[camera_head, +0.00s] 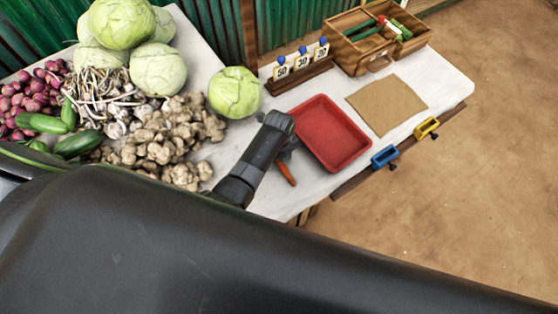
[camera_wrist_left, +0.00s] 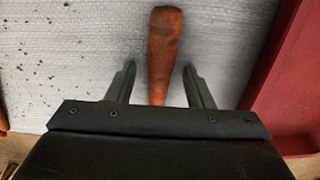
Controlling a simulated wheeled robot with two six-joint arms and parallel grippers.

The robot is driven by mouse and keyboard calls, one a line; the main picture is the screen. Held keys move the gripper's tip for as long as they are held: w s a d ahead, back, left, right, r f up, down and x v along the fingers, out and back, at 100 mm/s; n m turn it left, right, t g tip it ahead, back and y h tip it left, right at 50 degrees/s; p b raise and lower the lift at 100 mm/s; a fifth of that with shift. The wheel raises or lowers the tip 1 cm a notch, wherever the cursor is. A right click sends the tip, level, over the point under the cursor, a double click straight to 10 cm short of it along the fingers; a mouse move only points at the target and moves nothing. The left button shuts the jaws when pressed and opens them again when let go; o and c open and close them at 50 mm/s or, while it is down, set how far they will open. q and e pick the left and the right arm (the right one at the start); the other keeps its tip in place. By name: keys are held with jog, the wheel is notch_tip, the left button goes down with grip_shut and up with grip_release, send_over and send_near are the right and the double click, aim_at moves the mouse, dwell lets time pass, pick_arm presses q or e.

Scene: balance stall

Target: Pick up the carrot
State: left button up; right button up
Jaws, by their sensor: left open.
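The orange carrot (camera_head: 286,173) lies on the white table top, just left of the red tray, partly hidden by my left arm in the head view. In the left wrist view the carrot (camera_wrist_left: 162,50) runs lengthwise between the two fingers of my left gripper (camera_wrist_left: 157,80), with a gap on each side. My left gripper (camera_head: 286,150) is open and over the carrot; its fingers are mostly hidden behind the wrist in the head view. My right gripper is in neither view.
The red tray (camera_head: 333,135) stands close on the right of the carrot. Piled ginger (camera_head: 165,140) and a cabbage (camera_head: 234,92) lie to the left and behind. A brown mat (camera_head: 387,104), number cards (camera_head: 301,60) and a wooden box (camera_head: 350,56) are farther back.

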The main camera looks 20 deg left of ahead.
pick_arm(q)
grip_shut()
jog(key=shift+r, duration=0.1)
